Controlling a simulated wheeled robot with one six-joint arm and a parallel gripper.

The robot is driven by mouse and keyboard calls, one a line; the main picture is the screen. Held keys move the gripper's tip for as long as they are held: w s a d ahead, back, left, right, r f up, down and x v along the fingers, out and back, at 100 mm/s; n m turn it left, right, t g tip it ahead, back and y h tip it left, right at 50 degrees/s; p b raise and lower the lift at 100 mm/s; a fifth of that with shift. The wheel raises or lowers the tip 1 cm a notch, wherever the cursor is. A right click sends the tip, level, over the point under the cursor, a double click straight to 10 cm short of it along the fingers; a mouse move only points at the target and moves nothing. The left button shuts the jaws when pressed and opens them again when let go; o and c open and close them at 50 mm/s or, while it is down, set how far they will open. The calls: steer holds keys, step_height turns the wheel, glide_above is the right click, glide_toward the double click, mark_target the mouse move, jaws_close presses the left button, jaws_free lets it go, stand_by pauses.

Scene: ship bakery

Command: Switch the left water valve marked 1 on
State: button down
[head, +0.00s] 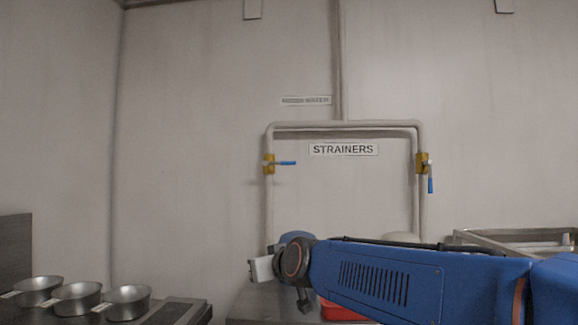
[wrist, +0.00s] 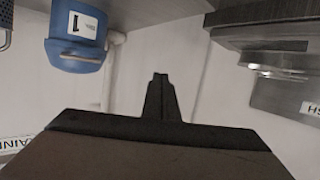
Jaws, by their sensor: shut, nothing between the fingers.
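The left valve (head: 268,164) is a yellow body on the left vertical pipe in the head view. Its blue lever (head: 286,163) points right, across the pipe. The right valve (head: 422,162) has its blue lever (head: 430,185) hanging down along its pipe. No number can be read on either valve. My gripper (wrist: 160,78) is shut and empty in the wrist view. In the head view my arm's end is low, below the left valve and well apart from it; the fingertips cannot be made out there. Neither valve shows in the wrist view.
A STRAINERS sign (head: 343,149) hangs between the pipes. A blue container (wrist: 75,52) with a label is near the gripper in the wrist view. Several metal bowls (head: 77,298) stand at lower left, and a metal rack (head: 500,240) is at right. The wall around the valves is clear.

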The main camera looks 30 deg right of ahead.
steer(key=w+d+r+m+t+h, duration=0.1)
steer(key=w+d+r+t+h, duration=0.15)
steer(key=w+r, duration=0.4)
steer(key=w+d+r+m+t+h, duration=0.15)
steer(key=w+d+r, duration=0.25)
steer(key=r, duration=0.5)
steer(key=m+t+h, duration=0.2)
steer(key=m+h, duration=0.3)
steer(key=h, duration=0.4)
glide_toward(281, 163)
steer(key=s+r, duration=0.4)
steer(key=shift+s+d+r+g+h, duration=0.1)
steer(key=shift+d+r+g+h, duration=0.2)
steer(key=shift+d+r+h, duration=0.1)
steer(key=w+d+r, duration=0.1)
steer(key=w+d, duration=0.4)
steer(key=w, duration=0.2)
steer(key=shift+w, duration=0.4)
steer(key=shift+m, duration=0.25)
